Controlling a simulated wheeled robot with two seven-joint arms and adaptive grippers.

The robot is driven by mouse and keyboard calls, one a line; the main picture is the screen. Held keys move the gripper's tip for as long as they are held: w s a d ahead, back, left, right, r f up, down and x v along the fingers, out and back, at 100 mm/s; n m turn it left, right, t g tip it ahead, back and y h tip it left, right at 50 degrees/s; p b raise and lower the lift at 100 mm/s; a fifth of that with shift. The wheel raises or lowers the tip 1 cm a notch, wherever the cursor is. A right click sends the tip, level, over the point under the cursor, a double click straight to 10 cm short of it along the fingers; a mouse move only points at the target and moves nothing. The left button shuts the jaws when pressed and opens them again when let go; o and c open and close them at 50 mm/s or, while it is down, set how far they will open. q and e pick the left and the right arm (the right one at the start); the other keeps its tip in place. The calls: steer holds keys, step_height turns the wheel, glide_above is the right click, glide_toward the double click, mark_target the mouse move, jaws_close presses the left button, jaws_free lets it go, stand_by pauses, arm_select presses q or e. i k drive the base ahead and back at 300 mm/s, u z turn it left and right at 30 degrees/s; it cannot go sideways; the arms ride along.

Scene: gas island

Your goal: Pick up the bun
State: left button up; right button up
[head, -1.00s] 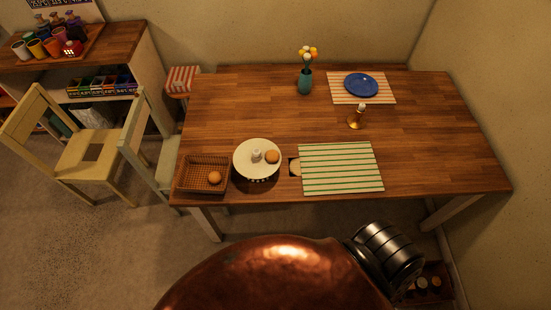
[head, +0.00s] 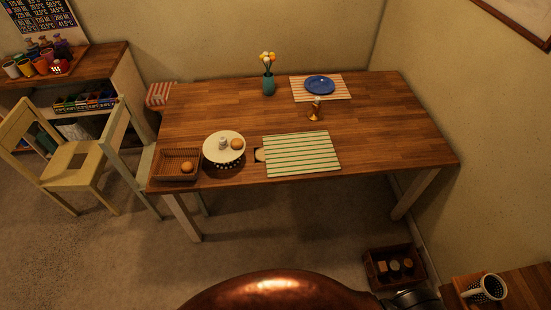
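One round brown bun (head: 187,167) lies in the brown woven basket (head: 166,178) at the table's front left corner. A second round bun (head: 237,144) sits on a round white stand (head: 229,158), beside a small white item (head: 222,143). I cannot tell which of the two the task means. Neither of my grippers is in view. Only copper and dark parts of my own body show at the bottom edge.
The wooden table (head: 370,120) holds a green-striped mat (head: 300,153), a blue plate (head: 319,85), a brass candlestick (head: 315,112) and a flower vase (head: 269,86). Pale chairs (head: 85,176) stand left. A crate (head: 395,268) is on the floor at right. Floor before the table is clear.

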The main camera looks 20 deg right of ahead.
mark_target(236, 143)
steer(key=z, duration=0.15)
steer(key=k, duration=0.4)
steer(key=u, duration=0.7)
steer(key=i, duration=1.05)
steer(key=u, duration=0.15)
